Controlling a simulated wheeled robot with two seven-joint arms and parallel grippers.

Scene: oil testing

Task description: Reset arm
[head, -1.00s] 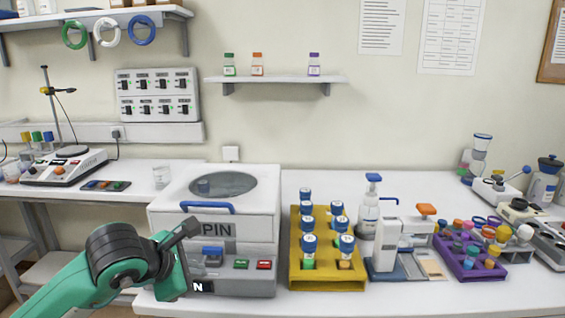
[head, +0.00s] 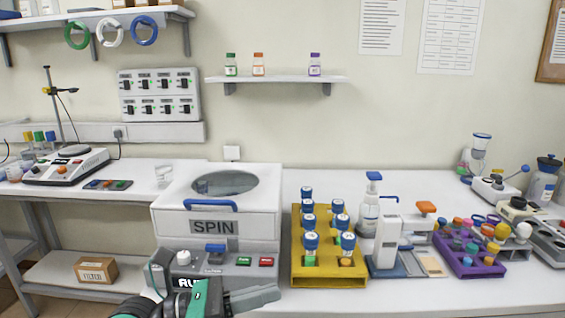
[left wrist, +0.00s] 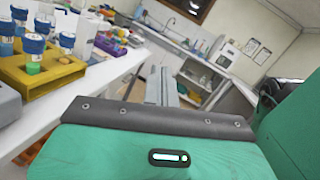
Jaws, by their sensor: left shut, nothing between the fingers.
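My left gripper (head: 262,298) is low in the head view, in front of the white SPIN machine (head: 176,222) and below its front buttons. Its grey fingers point right and are shut with nothing between them. In the left wrist view the fingers (left wrist: 160,88) show as a narrow grey shape pointing away, beside the bench and over open floor. My green arm link covers the lower part of that view. My right gripper is not in view.
A yellow rack (head: 328,278) with blue-capped tubes stands right of the machine. A white and blue device (head: 390,243), a squeeze bottle (head: 368,212) and a purple rack (head: 470,268) are further right. A cardboard box (head: 96,270) sits on the lower left shelf.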

